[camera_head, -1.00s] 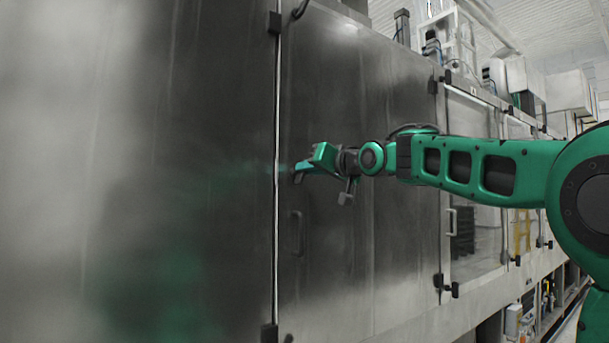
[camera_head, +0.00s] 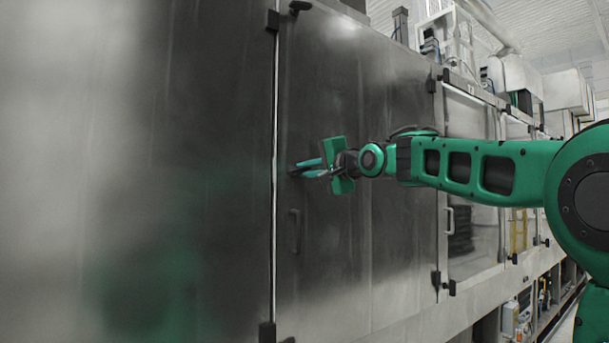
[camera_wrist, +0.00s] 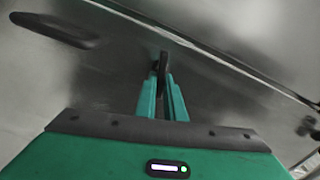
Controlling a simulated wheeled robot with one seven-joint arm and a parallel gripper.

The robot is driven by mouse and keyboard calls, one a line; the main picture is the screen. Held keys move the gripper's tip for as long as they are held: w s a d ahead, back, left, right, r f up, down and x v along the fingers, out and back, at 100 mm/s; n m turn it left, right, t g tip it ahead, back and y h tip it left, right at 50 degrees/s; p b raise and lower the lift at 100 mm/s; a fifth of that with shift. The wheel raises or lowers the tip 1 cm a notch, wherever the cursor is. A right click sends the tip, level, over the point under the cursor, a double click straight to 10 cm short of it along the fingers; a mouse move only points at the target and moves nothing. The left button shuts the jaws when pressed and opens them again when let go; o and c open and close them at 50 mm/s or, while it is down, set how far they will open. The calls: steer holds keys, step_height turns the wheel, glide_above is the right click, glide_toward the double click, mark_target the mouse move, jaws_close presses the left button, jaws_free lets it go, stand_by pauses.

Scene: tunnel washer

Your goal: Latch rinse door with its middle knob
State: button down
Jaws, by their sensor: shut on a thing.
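The rinse door (camera_head: 345,100) is a tall grey metal panel, and it looks closed against the frame at its left edge. Its middle knob (camera_wrist: 163,62) is a small dark lever, seen end-on between the fingertips in the wrist view. My gripper (camera_head: 303,170) reaches in from the right and is shut on the knob, which it mostly hides in the head view; its green fingers (camera_wrist: 162,88) show in the wrist view. A dark top knob (camera_head: 300,6) lies about sideways at the door's upper left corner.
A dark pull handle (camera_head: 295,231) stands out below my gripper, also in the wrist view (camera_wrist: 58,30). Dark hinges (camera_head: 436,280) sit at the door's right edge. A large flat panel (camera_head: 140,150) fills the left. Windowed doors (camera_head: 472,240) continue right.

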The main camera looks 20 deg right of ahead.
steer(key=shift+d+f+m, duration=0.1)
steer(key=shift+d+m, duration=0.05)
steer(key=shift+m, duration=0.55)
steer(key=shift+d+f+m, duration=0.1)
steer(key=shift+m, duration=0.6)
steer(key=shift+w+f+m, duration=0.1)
steer(key=shift+m, duration=0.2)
steer(key=c, duration=1.8)
jaws_free()
steer(key=shift+d, duration=0.1)
steer(key=shift+c, duration=0.2)
steer(key=v, duration=1)
steer(key=shift+s, duration=0.35)
